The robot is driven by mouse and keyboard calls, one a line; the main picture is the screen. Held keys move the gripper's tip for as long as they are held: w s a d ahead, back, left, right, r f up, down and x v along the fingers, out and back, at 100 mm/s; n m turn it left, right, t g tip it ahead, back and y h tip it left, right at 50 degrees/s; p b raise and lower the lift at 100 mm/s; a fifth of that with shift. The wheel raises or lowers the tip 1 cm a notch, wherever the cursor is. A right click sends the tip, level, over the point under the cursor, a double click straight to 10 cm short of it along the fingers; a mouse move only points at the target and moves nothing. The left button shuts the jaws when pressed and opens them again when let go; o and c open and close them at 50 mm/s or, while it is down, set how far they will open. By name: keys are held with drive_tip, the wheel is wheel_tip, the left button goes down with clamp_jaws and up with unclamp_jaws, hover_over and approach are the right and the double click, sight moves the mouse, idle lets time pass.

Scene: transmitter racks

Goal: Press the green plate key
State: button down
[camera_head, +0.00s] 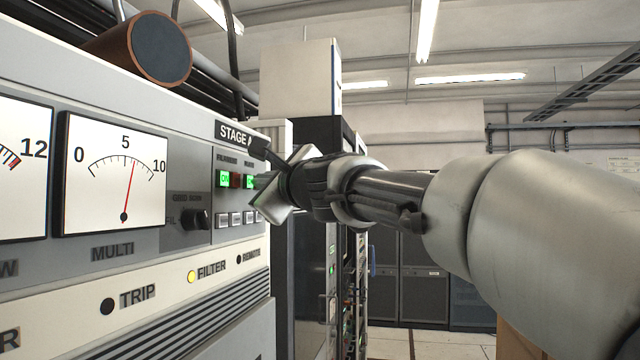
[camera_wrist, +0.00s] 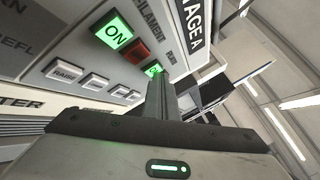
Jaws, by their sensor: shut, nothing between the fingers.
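The green plate key (camera_head: 249,181) is lit and sits at the right end of the upper key row on the STAGE panel. In the wrist view, the green plate key (camera_wrist: 152,70) is partly hidden behind my fingers. My gripper (camera_wrist: 157,82) is shut and empty, with its fingertips right in front of that key. I cannot tell whether they touch it. In the head view, my gripper (camera_head: 264,188) is close to the panel's right edge, and its hand hides most of the fingers.
A lit green ON key (camera_wrist: 114,31) and a dark red key (camera_wrist: 136,52) sit left of the plate key. Several small white keys (camera_wrist: 95,82) lie below. A black knob (camera_head: 195,219) sticks out further left.

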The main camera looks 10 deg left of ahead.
drive_tip(key=shift+s+d, duration=0.1)
drive_tip(key=shift+d, duration=0.55)
drive_tip(key=shift+d, duration=0.1)
drive_tip(key=d+b, duration=0.1)
drive_tip(key=d, duration=0.1)
drive_tip(key=d+b, duration=0.1)
drive_tip(key=d, duration=0.1)
drive_tip(key=shift+s+d, duration=0.2)
drive_tip(key=shift+d, duration=0.2)
idle(0.4)
drive_tip(key=s+d+f+n+g+h, duration=0.3)
drive_tip(key=s+d+f+n, duration=0.3)
drive_tip(key=s+d+f, duration=0.3)
drive_tip(key=s+d+f+n+g+h+p, duration=0.1)
drive_tip(key=s+d+f+n+g+h, duration=0.2)
drive_tip(key=s+d+f, duration=0.7)
drive_tip(key=s+d+f+n+g+h+p, duration=0.1)
drive_tip(key=s+d+f+n+h, duration=0.5)
drive_tip(key=f, duration=1.6)
drive_tip(key=s+d+n+g, duration=0.1)
drive_tip(key=s+d+n, duration=0.2)
drive_tip(key=d, duration=0.1)
drive_tip(key=shift+s+d+g, duration=0.25)
drive_tip(key=shift+s+g, duration=0.1)
drive_tip(key=shift+g, duration=0.05)
